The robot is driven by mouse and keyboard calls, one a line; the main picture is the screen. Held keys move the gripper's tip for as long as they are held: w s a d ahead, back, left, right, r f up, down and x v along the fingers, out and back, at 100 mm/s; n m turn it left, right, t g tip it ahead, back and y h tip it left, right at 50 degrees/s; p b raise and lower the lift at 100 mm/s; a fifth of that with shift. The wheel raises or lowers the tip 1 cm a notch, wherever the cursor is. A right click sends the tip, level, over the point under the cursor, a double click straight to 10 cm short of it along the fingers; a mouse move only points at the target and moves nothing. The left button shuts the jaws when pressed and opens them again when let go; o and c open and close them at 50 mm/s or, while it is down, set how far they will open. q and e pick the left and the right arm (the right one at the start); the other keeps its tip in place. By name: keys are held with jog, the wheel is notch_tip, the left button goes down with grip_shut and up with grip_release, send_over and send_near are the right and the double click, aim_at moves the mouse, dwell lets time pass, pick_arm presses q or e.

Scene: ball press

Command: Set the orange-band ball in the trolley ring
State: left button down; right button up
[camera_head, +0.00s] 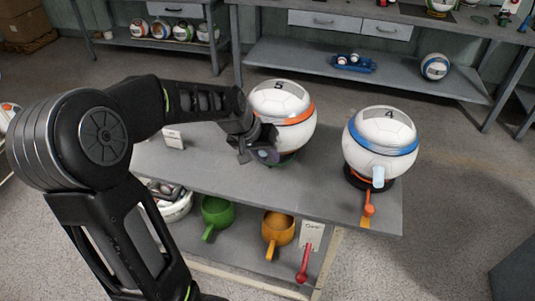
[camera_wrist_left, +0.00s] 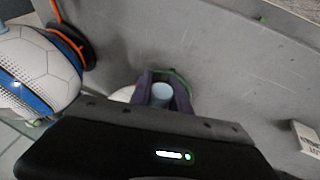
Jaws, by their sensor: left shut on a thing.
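The orange-band ball (camera_head: 287,103), white and marked 5, is over the left part of the trolley top (camera_head: 215,165). My left gripper (camera_head: 264,152) is at its lower front side, shut on its pale peg (camera_wrist_left: 162,93), which shows between the fingers in the left wrist view. A dark green ring (camera_head: 286,161) shows just under the ball, mostly hidden by ball and gripper. I cannot tell whether the ball rests in it. A sliver of the ball (camera_wrist_left: 123,93) shows in the left wrist view. My right gripper is not in view.
A blue-band ball (camera_head: 382,140) marked 4 sits in a black ring (camera_head: 355,181) with an orange handle to the right. A small white card (camera_head: 173,138) stands at the left. Green (camera_head: 217,211) and orange (camera_head: 278,229) cups are on the lower shelf.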

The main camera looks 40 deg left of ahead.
pick_arm(q)
jog(key=c, duration=1.2)
grip_release()
jog(key=shift+c, duration=0.2)
jog(key=shift+r, duration=0.1)
jog(key=shift+a+r+p, duration=0.1)
jog(key=shift+r+p, duration=0.3)
jog(key=shift+r, duration=0.1)
jog(key=v, duration=1.1)
jog(key=shift+s, duration=0.3)
jog(key=shift+r, duration=0.1)
